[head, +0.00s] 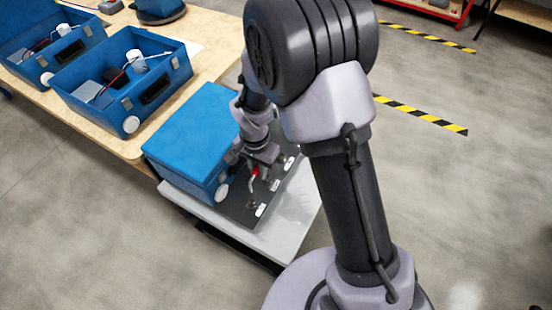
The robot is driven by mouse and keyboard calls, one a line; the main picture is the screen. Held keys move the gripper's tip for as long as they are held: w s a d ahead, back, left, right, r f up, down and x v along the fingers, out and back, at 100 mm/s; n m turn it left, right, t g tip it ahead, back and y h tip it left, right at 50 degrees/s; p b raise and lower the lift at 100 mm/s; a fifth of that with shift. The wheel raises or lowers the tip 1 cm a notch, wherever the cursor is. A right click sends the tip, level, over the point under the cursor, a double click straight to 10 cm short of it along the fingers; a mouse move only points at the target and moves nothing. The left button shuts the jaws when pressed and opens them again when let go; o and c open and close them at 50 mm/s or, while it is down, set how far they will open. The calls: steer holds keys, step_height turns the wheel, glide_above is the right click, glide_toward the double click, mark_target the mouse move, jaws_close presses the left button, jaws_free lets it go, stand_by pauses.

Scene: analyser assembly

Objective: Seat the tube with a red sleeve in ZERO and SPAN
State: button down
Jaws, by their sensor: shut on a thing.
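My gripper (264,160) is low over the dark panel (240,213) in front of a closed blue box (190,135). It is shut on the tube with a red sleeve (255,171). The red sleeve shows just under the fingers, and a pale length of tube (251,184) hangs below it toward the panel. Small white labels (261,210) lie on the panel, too small to read, so I cannot tell which is ZERO or SPAN. I cannot tell whether the tube's end touches a port. My arm hides part of the panel.
The box and panel stand on a grey platform (292,215) beside a wooden bench (215,52). Open blue boxes (165,85) with parts inside stand on the bench. The floor at left is clear. Yellow-black tape (425,115) marks the floor at right.

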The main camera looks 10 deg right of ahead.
steer(key=shift+a+f, duration=0.2)
steer(key=shift+f, duration=0.15)
steer(key=shift+f+b, duration=2.05)
steer(key=shift+f, duration=0.55)
steer(key=shift+f+b, duration=1.1)
steer(key=shift+b, duration=0.05)
steer(key=c, duration=1.3)
jaws_free()
step_height(320, 180, up, 18)
steer(key=p, duration=0.7)
steer(key=shift+f, duration=0.25)
